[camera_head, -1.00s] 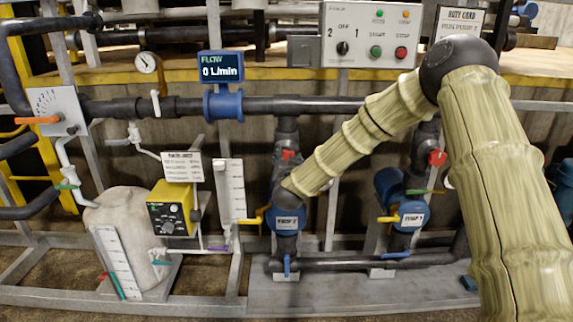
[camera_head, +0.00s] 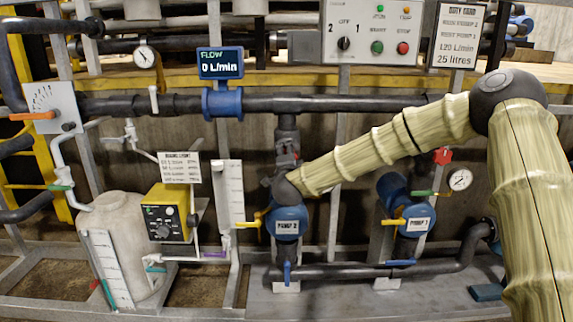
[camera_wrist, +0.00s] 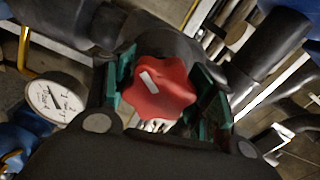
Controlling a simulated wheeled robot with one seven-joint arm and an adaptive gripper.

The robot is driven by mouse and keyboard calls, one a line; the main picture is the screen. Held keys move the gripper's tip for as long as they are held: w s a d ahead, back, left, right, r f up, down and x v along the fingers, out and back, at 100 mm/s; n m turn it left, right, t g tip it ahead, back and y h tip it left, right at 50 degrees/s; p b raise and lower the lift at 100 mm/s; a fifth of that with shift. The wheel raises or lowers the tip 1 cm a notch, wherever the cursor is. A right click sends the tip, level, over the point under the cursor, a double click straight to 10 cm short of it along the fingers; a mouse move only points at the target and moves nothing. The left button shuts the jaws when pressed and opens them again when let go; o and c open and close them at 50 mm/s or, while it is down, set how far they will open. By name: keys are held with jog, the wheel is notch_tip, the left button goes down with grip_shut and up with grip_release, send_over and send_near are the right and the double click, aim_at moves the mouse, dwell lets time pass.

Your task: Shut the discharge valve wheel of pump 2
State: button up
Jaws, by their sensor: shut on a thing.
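The discharge valve wheel of pump 2 is a red lobed knob (camera_wrist: 160,88) with a white mark, in the middle of the wrist view. My gripper (camera_wrist: 166,92) has its green-padded fingers on two opposite sides of the wheel and is shut on it. In the head view, the end of my arm is at the pipe just above pump 2 (camera_head: 287,226). My wrist and gripper largely hide the wheel there.
Pump 1 (camera_head: 416,224), with its own red wheel (camera_head: 442,156) and a gauge (camera_head: 460,180), stands to the right. The flow display (camera_head: 221,65) reads 0 L/min. A duty card (camera_head: 458,35) hangs beside the control box (camera_head: 368,35). A yellow dosing unit (camera_head: 168,212) stands left.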

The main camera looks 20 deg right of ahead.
jog(key=m+b, duration=0.4)
jog(key=m, duration=0.1)
jog(key=m+b, duration=0.2)
jog(key=shift+d+f, duration=0.1)
jog(key=shift+f, duration=0.25)
jog(key=m+b, duration=0.3)
jog(key=m, duration=0.1)
jog(key=shift+b, duration=0.35)
jog(key=m+b, duration=0.3)
jog(key=shift+m, duration=0.3)
jog(key=m+b, duration=0.3)
jog(key=b, duration=0.1)
jog(key=shift+m, duration=0.3)
jog(key=m+b, duration=0.3)
jog(key=b, duration=0.1)
jog(key=shift+f+m, duration=0.1)
jog(key=shift+m, duration=0.2)
jog(key=m+b, duration=0.5)
jog(key=shift+r+m+b, duration=0.25)
jog(key=shift+m+b, duration=0.75)
jog(key=shift+m, duration=0.1)
